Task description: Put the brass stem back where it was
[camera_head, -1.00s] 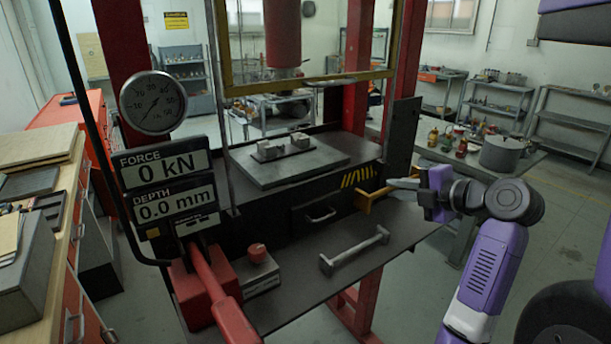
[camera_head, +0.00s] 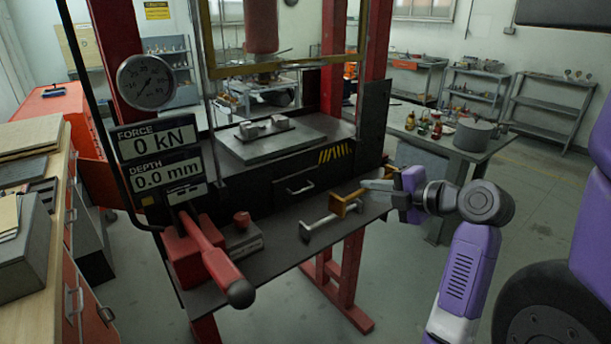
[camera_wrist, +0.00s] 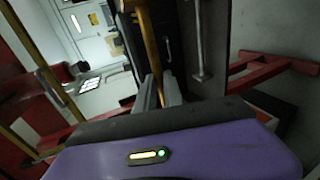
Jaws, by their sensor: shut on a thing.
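A brass-coloured part (camera_head: 346,204), which I take for the brass stem, shows beside my fingertips in the head view. It hangs over the front right of the press's dark shelf, close to the right end of a grey bar. In the wrist view, the brass part (camera_wrist: 146,42) is a long yellow bar running away from between the fingers. My gripper (camera_head: 374,186) comes in from the right and is shut on it. In the wrist view, my gripper (camera_wrist: 158,92) hides the held end. I cannot tell whether the brass part touches the shelf.
The grey bar with end feet (camera_head: 325,221) lies on the dark shelf (camera_head: 285,240). The red press lever (camera_head: 212,252) and gauge (camera_head: 147,81) are at left. A steel plate (camera_head: 270,142) with small blocks is behind. A side table (camera_head: 455,145) with bottles and a pot stands right.

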